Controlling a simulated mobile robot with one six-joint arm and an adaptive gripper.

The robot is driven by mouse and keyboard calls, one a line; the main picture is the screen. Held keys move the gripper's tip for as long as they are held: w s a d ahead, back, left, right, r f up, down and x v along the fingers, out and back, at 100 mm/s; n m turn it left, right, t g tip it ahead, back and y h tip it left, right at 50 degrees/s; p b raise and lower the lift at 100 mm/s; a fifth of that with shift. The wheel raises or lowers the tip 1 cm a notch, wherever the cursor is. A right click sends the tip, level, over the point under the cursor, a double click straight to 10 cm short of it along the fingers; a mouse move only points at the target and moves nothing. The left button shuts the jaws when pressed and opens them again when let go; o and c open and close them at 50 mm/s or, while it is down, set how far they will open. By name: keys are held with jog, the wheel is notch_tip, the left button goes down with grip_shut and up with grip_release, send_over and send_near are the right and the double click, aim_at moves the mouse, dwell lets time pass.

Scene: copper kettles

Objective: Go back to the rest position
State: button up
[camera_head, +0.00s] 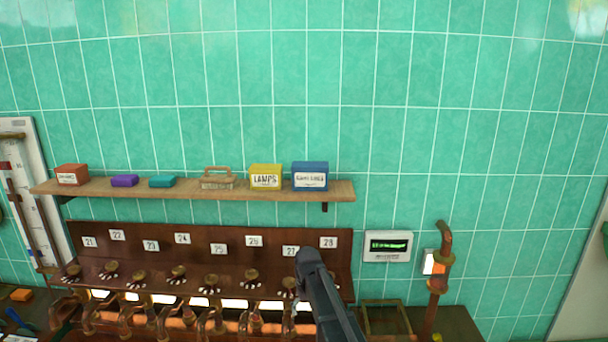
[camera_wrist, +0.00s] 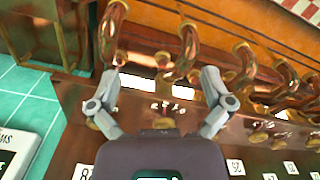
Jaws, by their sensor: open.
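My gripper (camera_wrist: 158,92) shows in the wrist view with its two grey fingers spread apart and nothing between them. Copper pipes (camera_wrist: 190,45) and the brown numbered panel (camera_wrist: 145,125) lie beyond the fingers. I cannot tell whether a fingertip touches a pipe. In the head view my dark arm (camera_head: 325,300) rises in front of the right part of the panel (camera_head: 170,240), near labels 27 and 28, and hides part of it. The fingers cannot be made out there.
A wooden shelf (camera_head: 345,190) above the panel holds several boxes, including a yellow one (camera_head: 265,176) and a blue one (camera_head: 310,175). A white display (camera_head: 388,246) and an upright copper pipe (camera_head: 440,270) are at right. The tiled wall (camera_head: 400,120) above is clear.

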jog(key=s+d+f+m+b, duration=0.2)
jog(key=s+d+f+b, duration=0.4)
jog(key=s, duration=0.4)
jog(key=s+d+f+m+b, duration=0.1)
jog(key=s+d+f+b, duration=0.6)
jog(key=s+d, duration=0.3)
jog(key=shift+s+f+m+b, duration=0.35)
jog(key=shift+s+f, duration=0.2)
jog(key=shift+f, duration=0.25)
